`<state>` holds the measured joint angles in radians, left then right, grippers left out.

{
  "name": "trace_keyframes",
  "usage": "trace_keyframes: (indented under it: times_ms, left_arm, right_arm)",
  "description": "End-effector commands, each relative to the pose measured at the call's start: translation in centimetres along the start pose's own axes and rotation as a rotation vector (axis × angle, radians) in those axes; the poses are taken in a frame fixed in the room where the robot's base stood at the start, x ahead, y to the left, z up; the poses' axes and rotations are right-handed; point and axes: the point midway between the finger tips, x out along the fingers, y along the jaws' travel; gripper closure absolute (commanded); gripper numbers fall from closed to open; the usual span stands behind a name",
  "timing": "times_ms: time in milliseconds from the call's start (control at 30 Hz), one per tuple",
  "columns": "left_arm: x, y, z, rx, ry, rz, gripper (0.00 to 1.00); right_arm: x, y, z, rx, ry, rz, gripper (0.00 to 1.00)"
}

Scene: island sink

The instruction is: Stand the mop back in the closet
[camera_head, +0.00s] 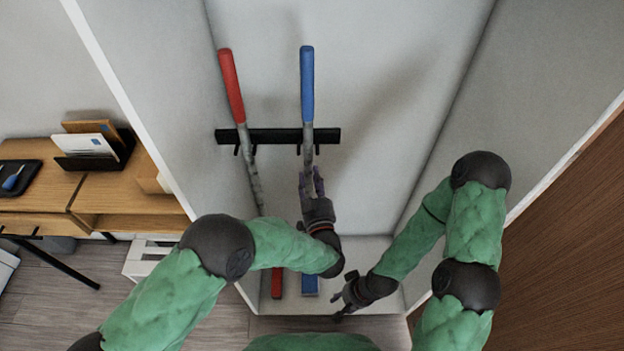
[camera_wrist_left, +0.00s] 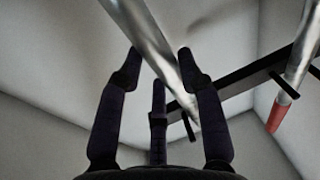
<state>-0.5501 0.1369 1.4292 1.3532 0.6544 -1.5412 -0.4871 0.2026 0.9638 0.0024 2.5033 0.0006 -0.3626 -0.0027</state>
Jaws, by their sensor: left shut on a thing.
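The mop is a long pole with a blue handle (camera_head: 307,85), a grey shaft (camera_wrist_left: 145,35) and a blue foot (camera_head: 309,283) low in the white closet (camera_head: 370,60). It stands close to upright in front of the black rack (camera_head: 275,135), by its right hooks; whether it is seated there I cannot tell. My left gripper (camera_head: 312,184) is shut on the shaft below the rack. In the left wrist view, its dark fingers (camera_wrist_left: 160,70) flank the shaft. My right gripper (camera_head: 345,300) is low near the closet floor, apart from the mop; its jaws are too small to read.
A red-handled pole (camera_head: 232,85) stands at the rack's left side, close beside the mop. The closet's side walls stand left and right, with free room on the right inside. A wooden desk (camera_head: 40,185) is outside at left, a brown wooden panel (camera_head: 565,240) at right.

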Motion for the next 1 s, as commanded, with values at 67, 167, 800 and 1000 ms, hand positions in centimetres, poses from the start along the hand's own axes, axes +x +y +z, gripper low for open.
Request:
trace_keyframes:
  times_ms: [67, 167, 800, 1000]
  left_arm:
    - [0.1, 0.0, -0.3, -0.003, 0.006, -0.001, 1.00]
    - [0.1, 0.0, -0.3, -0.003, 0.006, -0.001, 1.00]
    - [-0.3, 0.0, 0.1, 0.002, -0.003, 0.002, 0.36]
    - [-2.5, 0.1, 0.1, 0.002, -0.001, 0.005, 0.36]
  right_arm:
    - [0.0, 0.0, 0.0, 0.000, 0.000, 0.000, 0.60]
    - [0.0, 0.0, 0.0, 0.000, 0.000, 0.000, 0.60]
    - [0.0, 0.0, 0.0, 0.000, 0.000, 0.000, 0.60]
    - [0.0, 0.0, 0.0, 0.000, 0.000, 0.000, 0.60]
